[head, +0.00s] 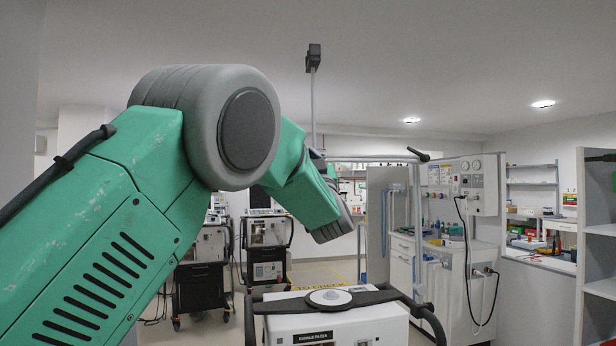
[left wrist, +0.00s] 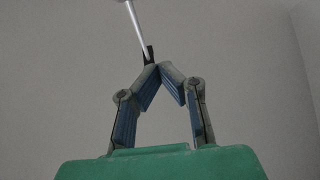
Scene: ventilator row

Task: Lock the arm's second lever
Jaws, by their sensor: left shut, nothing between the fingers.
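A thin support arm stands ahead in the head view. Its pale upright tube (head: 314,105) ends in a black block (head: 313,57) at the top. A pale horizontal tube (head: 375,159) runs right to a black lever-like end (head: 418,154). Which part is the second lever I cannot tell. My left gripper (left wrist: 160,68) is shut and empty in the left wrist view, its fingertips together. A small black piece (left wrist: 150,54) and a pale rod (left wrist: 134,28) show just beyond the tips; contact is unclear. In the head view my green arm mostly hides the gripper. My right gripper is not in view.
A white ventilator (head: 330,325) with a black handle stands close in front. More ventilators (head: 268,240) on carts stand behind. A white equipment unit (head: 465,190) with hanging cables and grey shelves (head: 598,240) stand at the right. My green arm blocks the left side.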

